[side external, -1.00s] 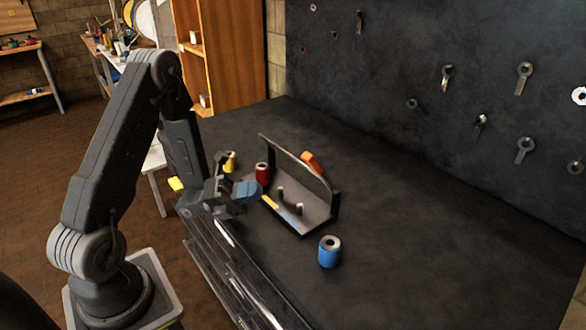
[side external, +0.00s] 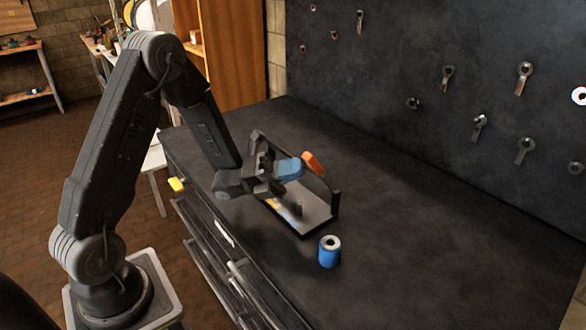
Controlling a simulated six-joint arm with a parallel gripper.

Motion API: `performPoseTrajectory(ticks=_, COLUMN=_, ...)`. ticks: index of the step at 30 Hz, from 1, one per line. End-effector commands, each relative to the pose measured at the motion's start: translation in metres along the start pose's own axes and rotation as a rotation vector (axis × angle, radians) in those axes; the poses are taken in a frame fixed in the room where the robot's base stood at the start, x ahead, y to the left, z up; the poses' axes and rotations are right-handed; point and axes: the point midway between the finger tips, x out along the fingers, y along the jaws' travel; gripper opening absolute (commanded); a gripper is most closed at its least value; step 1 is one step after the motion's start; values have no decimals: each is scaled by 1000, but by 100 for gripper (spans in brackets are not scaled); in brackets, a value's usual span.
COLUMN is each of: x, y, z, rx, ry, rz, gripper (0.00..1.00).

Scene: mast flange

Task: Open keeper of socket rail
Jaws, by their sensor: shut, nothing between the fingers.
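The socket rail (side external: 312,216) is a dark tray with a raised back wall and end posts, standing on the bench. My gripper (side external: 290,168), with blue fingertips, is shut and empty. It is over the rail's left part, close to the back wall and just left of the orange block. Contact cannot be told. The gripper hides the rail's left end, and the keeper is not clearly distinguishable.
Tools hang on the dark back panel (side external: 430,110). The bench top (side external: 430,240) to the right is clear.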

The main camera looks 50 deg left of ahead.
Motion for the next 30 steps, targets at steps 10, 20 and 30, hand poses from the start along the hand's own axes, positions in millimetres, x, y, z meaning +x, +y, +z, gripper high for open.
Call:
performPoseTrajectory(ticks=10, x=5, y=-2, z=5, rx=-71, ry=1, rz=75, gripper=0)
performPoseTrajectory(ticks=20, x=23, y=-4, z=23, rx=-178, ry=1, rz=180, gripper=0)
performPoseTrajectory(ticks=30, x=43, y=0, z=42, rx=-345, ry=2, rz=349, gripper=0)
